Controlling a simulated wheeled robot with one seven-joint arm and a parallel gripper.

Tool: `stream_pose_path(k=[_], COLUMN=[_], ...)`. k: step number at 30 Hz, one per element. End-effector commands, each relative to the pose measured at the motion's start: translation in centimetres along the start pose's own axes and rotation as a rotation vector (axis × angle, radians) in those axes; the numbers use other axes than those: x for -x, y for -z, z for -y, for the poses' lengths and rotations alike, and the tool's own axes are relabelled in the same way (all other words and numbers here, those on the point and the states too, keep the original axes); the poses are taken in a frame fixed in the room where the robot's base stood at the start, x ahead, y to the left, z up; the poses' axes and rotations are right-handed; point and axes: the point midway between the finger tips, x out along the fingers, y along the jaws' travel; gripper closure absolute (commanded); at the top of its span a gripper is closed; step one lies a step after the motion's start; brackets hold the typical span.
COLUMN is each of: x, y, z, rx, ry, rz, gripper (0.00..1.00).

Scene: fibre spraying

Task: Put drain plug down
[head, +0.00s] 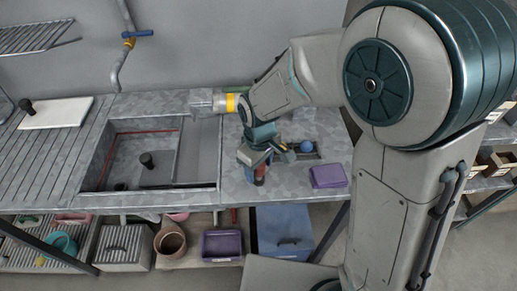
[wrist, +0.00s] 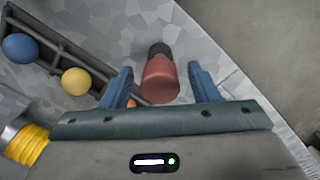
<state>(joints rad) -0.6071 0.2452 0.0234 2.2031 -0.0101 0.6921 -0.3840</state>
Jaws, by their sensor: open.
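My gripper (head: 262,160) is low over the metal counter, right of the sink. In the wrist view its two blue fingers (wrist: 160,90) are apart. A red-brown cylinder with a black far end (wrist: 160,80) lies in line between and beyond them; it shows in the head view as a small reddish piece (head: 260,174), partly hidden by the fingers. I cannot tell whether the fingers touch it. I cannot tell for sure which of these is the drain plug.
A dark slotted rack holds a blue ball (wrist: 20,48) and a yellow ball (wrist: 75,81) beside my gripper. A purple tray (head: 328,176) lies to the right on the counter. A white board (head: 57,113) with a black piece is at far left. Bins stand below.

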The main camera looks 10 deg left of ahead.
Motion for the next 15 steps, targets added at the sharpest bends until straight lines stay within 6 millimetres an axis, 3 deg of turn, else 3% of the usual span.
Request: stream_pose_path(k=[9, 15], x=[7.0, 9.7], y=[0.0, 0.0], z=[0.0, 0.0], rx=[0.000, 0.000], ry=[-0.002, -0.001], rz=[-0.004, -0.002], gripper=[0.45, 0.45])
